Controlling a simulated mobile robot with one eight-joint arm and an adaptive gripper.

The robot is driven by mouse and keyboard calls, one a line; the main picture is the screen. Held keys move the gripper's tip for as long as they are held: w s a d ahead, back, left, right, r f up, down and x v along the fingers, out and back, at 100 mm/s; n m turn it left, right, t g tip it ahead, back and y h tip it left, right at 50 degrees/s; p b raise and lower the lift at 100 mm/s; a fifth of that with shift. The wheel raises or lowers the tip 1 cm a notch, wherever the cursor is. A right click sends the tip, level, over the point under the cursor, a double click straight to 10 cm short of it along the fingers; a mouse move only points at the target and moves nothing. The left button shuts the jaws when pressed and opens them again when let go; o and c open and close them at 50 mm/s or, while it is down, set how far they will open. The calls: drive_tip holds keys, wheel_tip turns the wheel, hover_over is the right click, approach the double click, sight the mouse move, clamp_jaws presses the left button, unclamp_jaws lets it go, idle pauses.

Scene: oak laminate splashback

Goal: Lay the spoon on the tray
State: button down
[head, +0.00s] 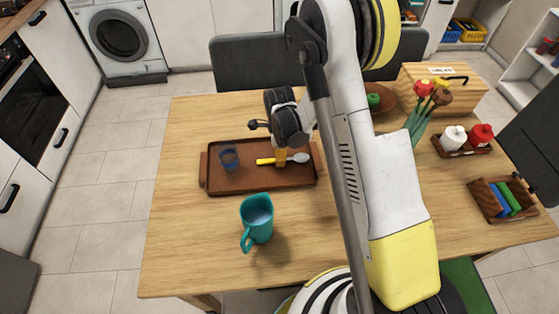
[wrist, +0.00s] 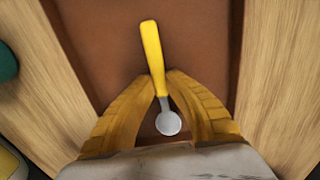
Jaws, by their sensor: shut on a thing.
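The spoon has a yellow handle and a pale bowl, and it shows over the right part of the brown tray (head: 235,182) in the head view. In the wrist view the spoon (wrist: 152,50) lies between the two yellow fingers of my gripper (wrist: 162,90), which are shut on its handle near the neck. The tray's brown surface (wrist: 95,30) fills the background beneath it. In the head view my gripper (head: 280,158) points down at the spoon (head: 300,157). I cannot tell whether the spoon touches the tray.
A teal pitcher (head: 257,218) stands in front of the tray. A wooden bread box (head: 440,90), flowers (head: 424,105), a bottle caddy (head: 465,150) and a small box of packets (head: 503,200) are on the table's right. The table's left side is clear.

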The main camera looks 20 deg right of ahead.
drive_tip(key=shift+f, duration=0.2)
drive_tip(key=c, duration=1.5)
unclamp_jaws()
drive_tip(key=shift+r, duration=0.1)
